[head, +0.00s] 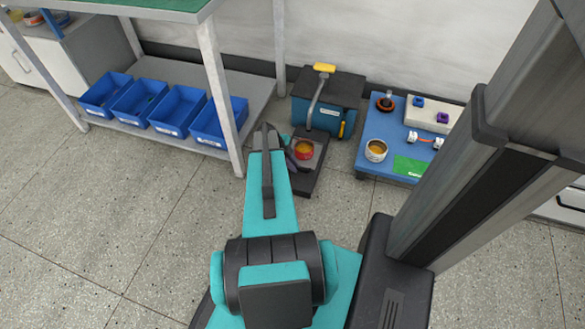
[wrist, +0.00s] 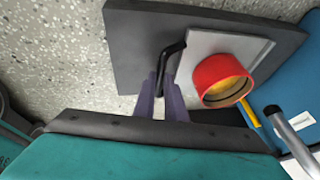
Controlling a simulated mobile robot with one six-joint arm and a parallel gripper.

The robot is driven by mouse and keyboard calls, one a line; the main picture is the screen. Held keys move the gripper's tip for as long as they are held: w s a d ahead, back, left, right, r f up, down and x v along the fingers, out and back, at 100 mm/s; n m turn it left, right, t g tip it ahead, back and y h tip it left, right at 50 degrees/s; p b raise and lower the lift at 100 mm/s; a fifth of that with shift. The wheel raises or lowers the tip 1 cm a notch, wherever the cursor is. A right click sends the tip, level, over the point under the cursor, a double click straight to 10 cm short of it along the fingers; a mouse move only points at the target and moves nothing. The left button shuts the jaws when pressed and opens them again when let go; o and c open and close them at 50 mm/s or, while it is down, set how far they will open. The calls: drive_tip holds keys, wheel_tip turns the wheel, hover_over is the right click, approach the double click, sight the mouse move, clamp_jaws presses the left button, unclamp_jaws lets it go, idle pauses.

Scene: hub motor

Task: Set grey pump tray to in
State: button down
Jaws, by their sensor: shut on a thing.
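The grey pump tray (wrist: 205,48) is a light grey plate with a bent black handle (wrist: 173,55). A red cup with a yellow inside (wrist: 222,80) sits on it. The tray lies over a dark slab (wrist: 135,40), which sticks out in front of the blue and black pump unit (head: 325,100) in the head view. My gripper (wrist: 160,90) has its purple fingers closed on the black handle. In the head view my arm partly hides the tray and handle.
A bench with blue bins (head: 175,108) on its low shelf stands left of the pump; its front leg (head: 221,95) is close to my arm. A blue cart (head: 375,128) with small parts stands to the right. The floor in front is clear.

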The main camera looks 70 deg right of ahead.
sight(299, 153)
drive_tip(key=shift+w+d, duration=0.15)
drive_tip(key=shift+d, duration=1.7)
drive_tip(key=shift+w+d, duration=0.1)
drive_tip(key=shift+d, duration=1.75)
drive_tip(key=c, duration=1.8)
unclamp_jaws()
drive_tip(key=shift+r, duration=0.1)
drive_tip(key=shift+w+a+r+p, duration=0.15)
drive_tip(key=shift+r+p, duration=0.2)
drive_tip(key=shift+r, duration=0.1)
drive_tip(key=p+v, duration=0.3)
drive_tip(key=v, duration=0.9)
drive_tip(key=shift+w+r, duration=0.15)
drive_tip(key=shift+r, duration=0.15)
